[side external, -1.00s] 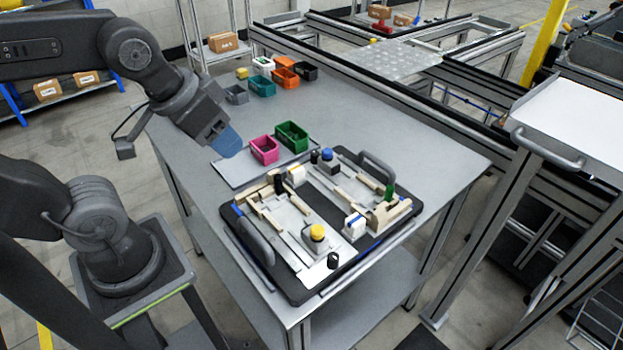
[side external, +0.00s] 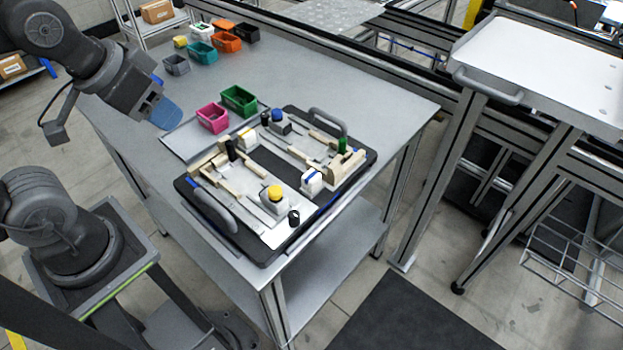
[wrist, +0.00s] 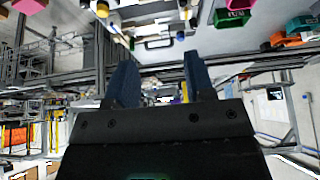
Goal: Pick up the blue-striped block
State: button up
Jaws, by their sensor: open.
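The blue-striped block (side external: 312,181) is a small white block with a blue stripe. In the side view it sits upright on the right front part of the dark pallet fixture (side external: 228,245), beside beige fixture pieces. My gripper (side external: 165,113) has blue fingers and is in the air left of the fixture, near the pink bin and well apart from the block. In the wrist view my gripper (wrist: 162,82) shows two fingers spread with nothing between them. The fixture is only partly visible at the top of that view, and I cannot make out the block there.
A white block with a yellow stripe (side external: 247,138), a yellow-topped part (side external: 274,196) and a blue-topped part (side external: 278,118) also stand on the fixture. Pink (side external: 212,118) and green (side external: 239,100) bins stand behind it. The fixture's handles (side external: 328,122) rise at its ends.

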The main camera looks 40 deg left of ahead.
jog(key=shift+c, duration=0.2)
jog(key=m+g, duration=0.6)
jog(key=m, duration=1.2)
send_over(307, 175)
jog(key=a, duration=0.1)
notch_tip(307, 175, down, 7)
jog(key=f, duration=0.8)
jog(key=shift+w+a, duration=0.1)
jog(key=shift+w, duration=0.3)
jog(key=shift+s+d+f, duration=0.1)
jog(key=shift+d+f, duration=0.05)
jog(key=shift+f, duration=1.15)
jog(key=shift+s+d+f, duration=0.1)
jog(key=shift+d+f, duration=0.05)
jog(key=shift+f, duration=1.15)
jog(key=shift+c, duration=0.4)
jog(key=c, duration=0.6)
